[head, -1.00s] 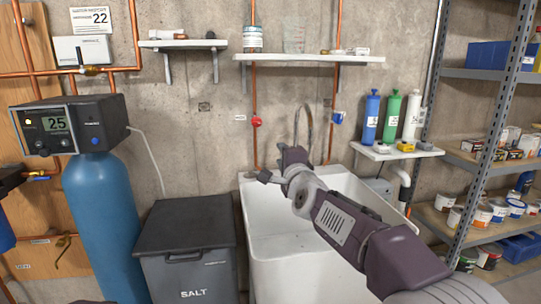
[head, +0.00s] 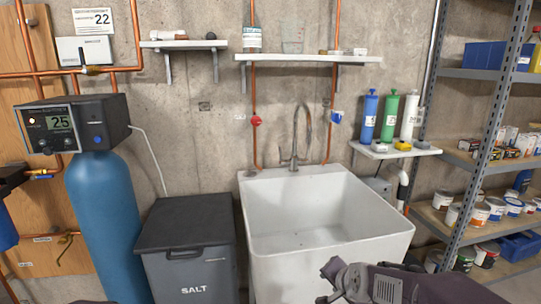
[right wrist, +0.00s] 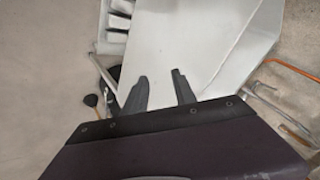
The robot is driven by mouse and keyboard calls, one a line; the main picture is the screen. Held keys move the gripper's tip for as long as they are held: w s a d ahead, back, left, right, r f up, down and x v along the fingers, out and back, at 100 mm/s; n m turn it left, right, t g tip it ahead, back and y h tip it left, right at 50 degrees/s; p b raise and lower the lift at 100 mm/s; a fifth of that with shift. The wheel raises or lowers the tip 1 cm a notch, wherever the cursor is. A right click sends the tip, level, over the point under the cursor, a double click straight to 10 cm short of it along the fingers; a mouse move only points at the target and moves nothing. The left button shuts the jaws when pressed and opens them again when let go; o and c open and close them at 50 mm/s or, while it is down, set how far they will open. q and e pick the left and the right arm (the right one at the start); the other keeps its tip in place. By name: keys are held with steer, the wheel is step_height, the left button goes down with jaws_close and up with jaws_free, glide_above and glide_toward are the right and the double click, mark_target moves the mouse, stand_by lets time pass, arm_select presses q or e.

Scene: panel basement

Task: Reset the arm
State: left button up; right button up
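My right gripper (head: 326,284) is low in front of the white utility sink (head: 330,249), at the lower middle of the head view. Its arm comes in from the lower right corner. In the right wrist view my right gripper (right wrist: 160,90) has its two dark fingers apart with nothing between them. The white sink (right wrist: 190,50) fills much of the background there. My left gripper is not in view.
A dark salt bin (head: 187,250) stands left of the sink, beside a blue tank (head: 105,225). Metal shelving (head: 487,140) with cans and boxes stands at the right. A faucet (head: 294,150) rises behind the sink.

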steer(key=s+d+f+n+g, duration=0.1)
steer(key=s+f+n+g, duration=0.4)
steer(key=s, duration=0.5)
steer(key=s+d+f+n+g, duration=0.15)
steer(key=s+f+n, duration=0.25)
steer(key=s+f, duration=0.45)
step_height(320, 180, up, 23)
steer(key=s+p, duration=0.1)
steer(key=p, duration=1.9)
steer(key=shift+a+f+g+h, duration=0.2)
steer(key=shift+a+g+h, duration=0.15)
steer(key=shift+a, duration=0.1)
steer(key=shift+p, duration=0.3)
